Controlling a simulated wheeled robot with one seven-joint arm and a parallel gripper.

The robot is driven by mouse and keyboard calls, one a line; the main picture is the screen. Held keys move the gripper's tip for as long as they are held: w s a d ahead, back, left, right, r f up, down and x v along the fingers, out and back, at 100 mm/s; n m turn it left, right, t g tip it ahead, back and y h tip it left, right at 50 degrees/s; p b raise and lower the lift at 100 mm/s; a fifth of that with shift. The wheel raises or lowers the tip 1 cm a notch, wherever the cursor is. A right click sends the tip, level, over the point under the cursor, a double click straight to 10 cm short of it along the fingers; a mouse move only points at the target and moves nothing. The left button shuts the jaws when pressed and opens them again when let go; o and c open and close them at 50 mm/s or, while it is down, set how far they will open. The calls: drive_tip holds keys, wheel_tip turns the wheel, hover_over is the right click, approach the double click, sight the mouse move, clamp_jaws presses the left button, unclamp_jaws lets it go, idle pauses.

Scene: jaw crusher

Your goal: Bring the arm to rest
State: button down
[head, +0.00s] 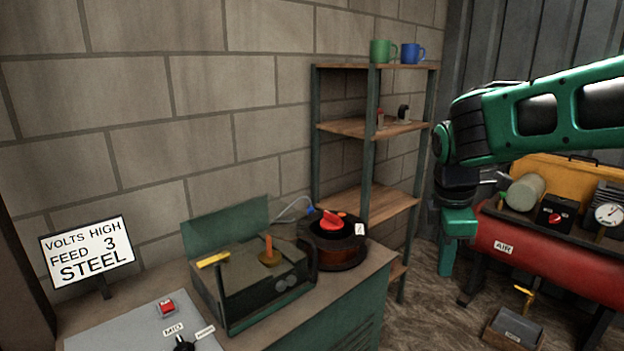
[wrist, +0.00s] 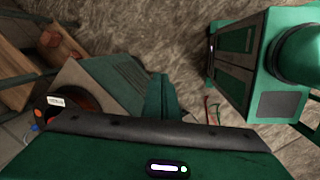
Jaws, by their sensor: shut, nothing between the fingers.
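My arm reaches in from the right edge of the head view, with a green forearm and a dark wrist. My gripper (head: 446,270) hangs down from it, fingers pointing at the floor, shut and empty. It is in the air, right of the bench and in front of the shelf and the red air tank. In the wrist view my gripper (wrist: 162,98) shows as green fingers close together with nothing between them. The fingers touch nothing that I can see.
The bench (head: 345,290) carries a jaw machine (head: 262,285), a round dark unit with a red knob (head: 331,221) and a sign (head: 87,252). A shelf (head: 367,128) holds green and blue mugs. The red air tank (head: 560,262) stands right. A small box (head: 513,328) is on the floor.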

drive_tip(key=s+d+f+m, duration=0.2)
drive_tip(key=s+d+m, duration=0.2)
drive_tip(key=s+m, duration=0.3)
drive_tip(key=s+d+f+m+y, duration=0.1)
drive_tip(key=s+d+f+m, duration=0.1)
drive_tip(key=s+d+m, duration=0.3)
drive_tip(key=s+d+f+m+g, duration=0.1)
drive_tip(key=s+d+m, duration=0.4)
drive_tip(key=s+m, duration=0.5)
drive_tip(key=shift+s+f+y, duration=0.4)
drive_tip(key=shift+s, duration=0.45)
